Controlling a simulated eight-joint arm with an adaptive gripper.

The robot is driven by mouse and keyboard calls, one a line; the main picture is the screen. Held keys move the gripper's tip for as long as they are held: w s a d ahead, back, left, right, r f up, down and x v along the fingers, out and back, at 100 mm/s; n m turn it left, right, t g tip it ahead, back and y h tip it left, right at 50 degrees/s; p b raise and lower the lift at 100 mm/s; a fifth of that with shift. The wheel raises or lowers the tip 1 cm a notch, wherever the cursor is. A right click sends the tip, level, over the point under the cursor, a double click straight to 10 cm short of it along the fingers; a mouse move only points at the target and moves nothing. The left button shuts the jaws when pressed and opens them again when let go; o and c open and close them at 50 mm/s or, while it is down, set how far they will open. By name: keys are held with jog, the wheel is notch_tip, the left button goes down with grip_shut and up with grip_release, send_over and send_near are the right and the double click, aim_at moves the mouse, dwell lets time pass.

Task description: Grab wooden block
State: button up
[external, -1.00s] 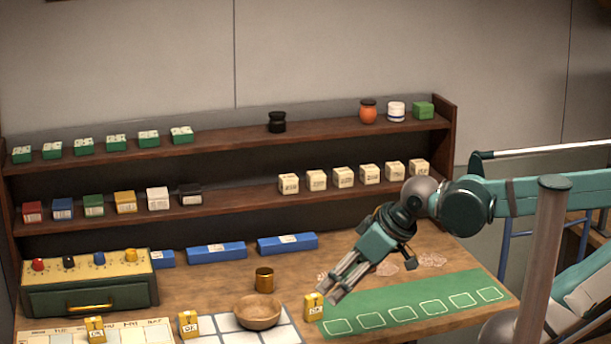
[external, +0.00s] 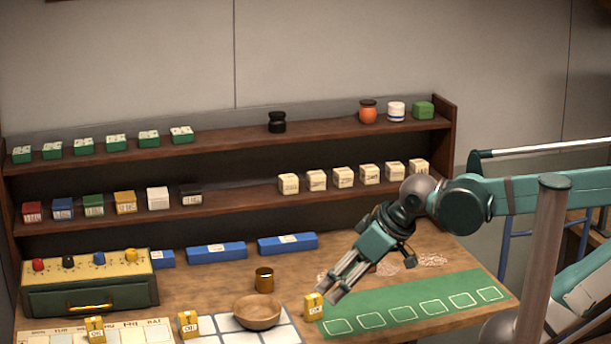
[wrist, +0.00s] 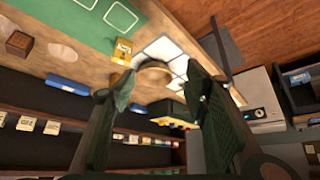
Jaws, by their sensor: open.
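A brown wooden block (wrist: 19,43) sits on the table at the upper left of the wrist view, beside pale round patches. I cannot make it out in the external view, where my arm may hide it. My gripper (external: 338,292) is open and empty. It points down over the table, near the left end of the green mat. Its two fingers (wrist: 158,76) frame the wooden bowl (wrist: 153,72) in the wrist view. The brown block lies outside the fingers, to the left in that view.
A yellow tag block (external: 313,306) stands close to my fingertips. Shelves (external: 240,206) with several cream blocks (external: 343,177) rise behind. The green mat (external: 400,300) is clear.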

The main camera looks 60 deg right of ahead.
jog(key=w+d+n+g+h+p, duration=0.1)
jog(key=w+d+n+g+p, duration=0.2)
jog(key=w+d, duration=0.45)
jog(key=w+d+n+g+h+p, duration=0.2)
jog(key=w+d+p, duration=0.15)
jog(key=d, duration=0.75)
jog(key=d+f+n+g+p, duration=0.2)
jog(key=d+f, duration=0.2)
jog(key=d, duration=0.5)
jog(key=w+d+f+n+g+p, duration=0.1)
jog(key=d+f, duration=0.4)
jog(key=d, duration=0.5)
jog(key=shift+w+n+g+p, duration=0.25)
jog(key=shift+n+g+p, duration=0.35)
jog(key=shift+g+p, duration=0.5)
jog(key=shift+d, duration=0.1)
jog(key=shift+x, duration=1.2)
